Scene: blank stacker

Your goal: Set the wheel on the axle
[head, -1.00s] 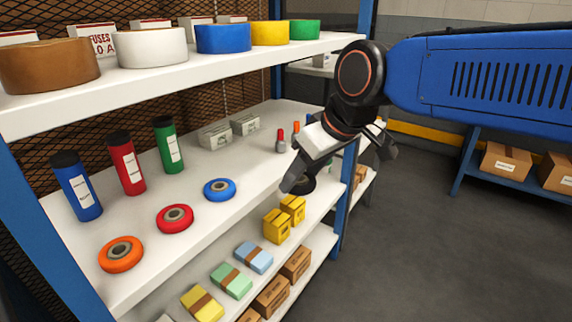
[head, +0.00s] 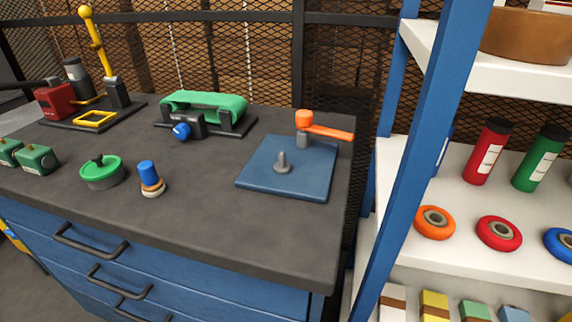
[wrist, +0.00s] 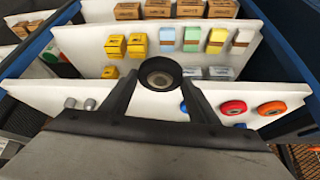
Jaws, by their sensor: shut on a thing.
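The wheel (wrist: 161,74) is black with a grey hub and a dark centre hole. My gripper (wrist: 160,80) is shut on it in the wrist view, one finger on each side. The wheel is still in front of the white shelves there. In the head view, the axle (head: 282,164) is a short grey upright post with a wider foot on a blue square plate (head: 262,183) on the bench. The post is bare. A grey block with an orange lever (head: 328,131) stands at the plate's back edge. My gripper and the wheel are not in the head view.
A blue-and-orange stamp-like piece (head: 150,178), a green round tin (head: 102,174) and a green belt machine (head: 203,108) stand there. A blue shelf post (head: 418,150) rises right of the bench. Orange and red wheels lie on the shelf.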

